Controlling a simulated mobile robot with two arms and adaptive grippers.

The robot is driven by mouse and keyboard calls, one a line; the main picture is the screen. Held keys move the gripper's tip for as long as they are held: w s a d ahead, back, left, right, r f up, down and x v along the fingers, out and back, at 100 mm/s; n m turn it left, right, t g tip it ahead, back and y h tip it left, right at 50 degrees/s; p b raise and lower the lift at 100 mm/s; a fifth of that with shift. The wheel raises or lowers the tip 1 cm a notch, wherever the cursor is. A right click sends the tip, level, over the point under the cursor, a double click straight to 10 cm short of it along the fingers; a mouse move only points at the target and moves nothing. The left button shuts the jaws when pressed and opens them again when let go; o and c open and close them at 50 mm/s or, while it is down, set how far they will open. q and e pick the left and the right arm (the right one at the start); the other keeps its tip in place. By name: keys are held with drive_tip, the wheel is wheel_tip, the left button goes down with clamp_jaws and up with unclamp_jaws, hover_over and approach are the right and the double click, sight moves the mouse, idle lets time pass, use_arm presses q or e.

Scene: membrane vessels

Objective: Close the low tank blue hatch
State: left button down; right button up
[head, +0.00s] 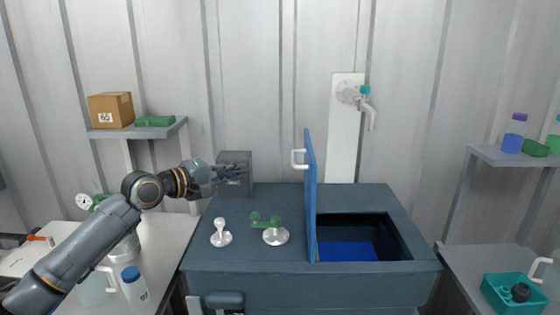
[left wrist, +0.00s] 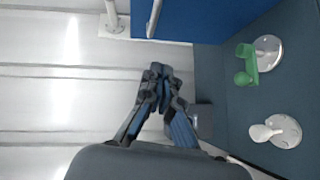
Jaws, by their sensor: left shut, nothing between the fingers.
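The low tank (head: 255,258) is a dark blue-grey box with a rectangular opening at its right, blue inside. Its blue hatch (head: 310,195) stands upright at the left edge of the opening, so the tank is open. A white handle (head: 299,159) sits on the hatch's left face. The hatch also shows at the top of the left wrist view (left wrist: 210,18). My left gripper (head: 243,170) is shut and empty, left of the hatch and apart from it, above the tank's back left part. Its fingers also show in the left wrist view (left wrist: 159,72). My right gripper is not in view.
A green-handled valve (head: 274,235) and a white knob (head: 221,237) stand on the tank top left of the hatch. A grey box (head: 236,185) is behind my gripper. A wall tap (head: 362,97) is behind the tank. Side tables hold bottles and a teal tray (head: 496,303).

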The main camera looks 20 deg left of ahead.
use_arm(q)
drive_tip(key=d+r+p+x, duration=0.1)
drive_tip(key=p+x, duration=0.4)
drive_tip(key=x, duration=0.7)
drive_tip(key=shift+s+d+r+n, duration=0.25)
drive_tip(key=shift+d+n, duration=0.05)
drive_tip(key=shift+d, duration=0.1)
drive_tip(key=shift+w, duration=0.1)
